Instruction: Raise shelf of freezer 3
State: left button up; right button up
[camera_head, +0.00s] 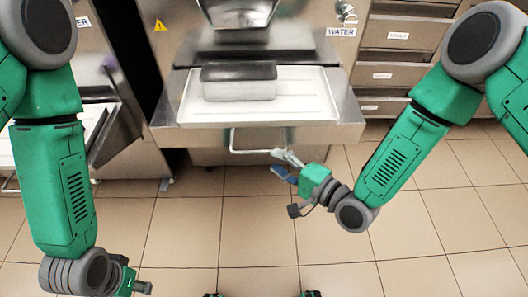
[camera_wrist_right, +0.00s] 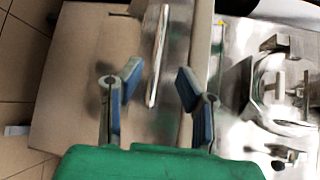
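The freezer's metal shelf (camera_head: 350,125) sticks out at the centre of the head view and carries a white tray (camera_head: 310,95). A pale bar handle (camera_head: 258,151) hangs under its front edge. My right gripper (camera_head: 283,165) is just at the right end of this handle. In the right wrist view my right gripper (camera_wrist_right: 157,88) is open, with blue-padded fingers apart and nothing held. The bar (camera_wrist_right: 156,60) lies ahead, between the fingers' lines, apart from both. My left gripper (camera_head: 143,288) is low at the left, away from the shelf; its fingers are too unclear to judge.
A metal pan (camera_head: 239,82) sits on the tray, below the freezer's outlet (camera_head: 238,12). Another machine (camera_head: 130,120) stands at the left, and drawers (camera_head: 390,60) stand at the right. The tiled floor (camera_head: 220,225) in front is clear.

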jog(key=v, duration=0.5)
jog(key=shift+s+d, duration=0.15)
jog(key=s+d+f+n+g+h+p, duration=0.3)
jog(key=s+d+f+n+g+h, duration=0.35)
jog(key=s+d, duration=0.35)
jog(key=s+d+n+g+h+p, duration=0.2)
jog(key=s+d+n+g+h, duration=0.2)
jog(key=s+d, duration=0.5)
jog(key=s+h, duration=0.1)
jog(key=s, duration=0.2)
jog(key=shift+d+r+n, duration=0.15)
jog(key=shift+d+n, duration=0.05)
jog(key=shift+n, duration=0.15)
